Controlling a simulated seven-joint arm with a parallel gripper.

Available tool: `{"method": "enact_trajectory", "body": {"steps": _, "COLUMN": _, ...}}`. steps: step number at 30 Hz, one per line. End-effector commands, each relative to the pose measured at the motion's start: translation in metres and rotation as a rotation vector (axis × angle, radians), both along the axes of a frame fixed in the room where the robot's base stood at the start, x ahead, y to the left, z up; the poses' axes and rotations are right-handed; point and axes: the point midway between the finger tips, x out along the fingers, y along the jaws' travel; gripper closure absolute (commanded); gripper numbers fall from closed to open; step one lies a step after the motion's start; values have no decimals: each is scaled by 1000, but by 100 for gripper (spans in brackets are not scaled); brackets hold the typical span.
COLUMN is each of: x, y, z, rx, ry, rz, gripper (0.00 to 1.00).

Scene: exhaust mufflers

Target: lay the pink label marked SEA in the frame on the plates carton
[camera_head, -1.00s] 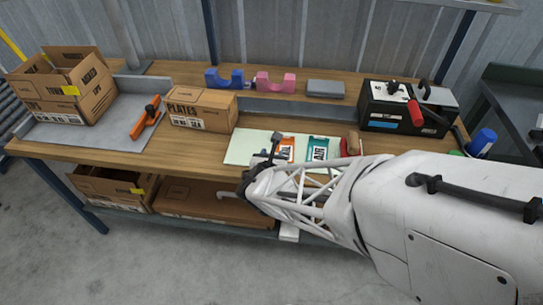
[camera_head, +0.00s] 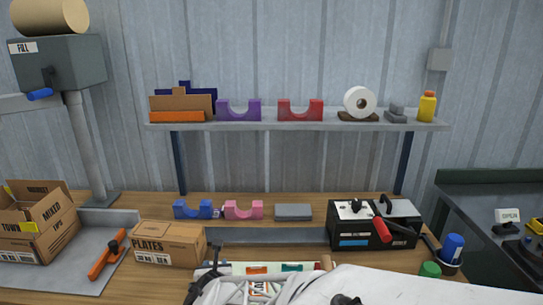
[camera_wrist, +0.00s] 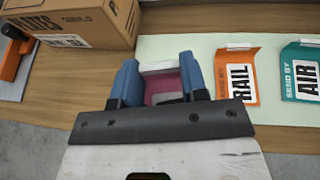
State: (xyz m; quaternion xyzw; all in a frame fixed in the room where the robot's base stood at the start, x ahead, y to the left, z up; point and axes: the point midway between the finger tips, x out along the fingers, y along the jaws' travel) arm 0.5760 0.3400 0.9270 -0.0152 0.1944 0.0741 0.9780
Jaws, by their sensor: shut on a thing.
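The plates carton (camera_head: 168,243) is a closed brown box standing on the bench, left of my gripper. Its corner shows at top left in the wrist view (camera_wrist: 85,18). The front bears a white printed panel; I cannot make out a frame on the carton. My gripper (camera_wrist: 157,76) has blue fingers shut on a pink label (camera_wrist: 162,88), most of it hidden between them. Its word cannot be read. The gripper is to the right of the carton, apart from it, near the edge of the pale mat (camera_wrist: 195,48).
An orange RAIL label (camera_wrist: 237,80) and a teal AIR label (camera_wrist: 303,72) lie on the mat to the right. An orange-handled tool (camera_head: 106,256) lies left of the carton. Blue (camera_head: 193,209) and pink (camera_head: 243,210) holders stand behind, with a black machine (camera_head: 360,232) at right.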

Motion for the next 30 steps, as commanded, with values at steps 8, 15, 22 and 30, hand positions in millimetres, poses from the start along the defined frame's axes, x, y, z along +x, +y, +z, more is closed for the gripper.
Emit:
{"method": "enact_trajectory", "body": {"steps": 8, "x": 46, "y": 86, "z": 52, "rx": 3, "ry": 0, "rz": 189, "gripper": 81}}
{"method": "enact_trajectory", "body": {"steps": 15, "x": 73, "y": 155, "z": 101, "rx": 2, "ry": -1, "rz": 357, "gripper": 81}}
{"method": "enact_trajectory", "body": {"steps": 22, "x": 87, "y": 201, "z": 138, "rx": 1, "ry": 0, "rz": 483, "gripper": 81}}
{"method": "enact_trajectory", "body": {"steps": 30, "x": 92, "y": 222, "z": 157, "rx": 1, "ry": 1, "rz": 546, "gripper": 81}}
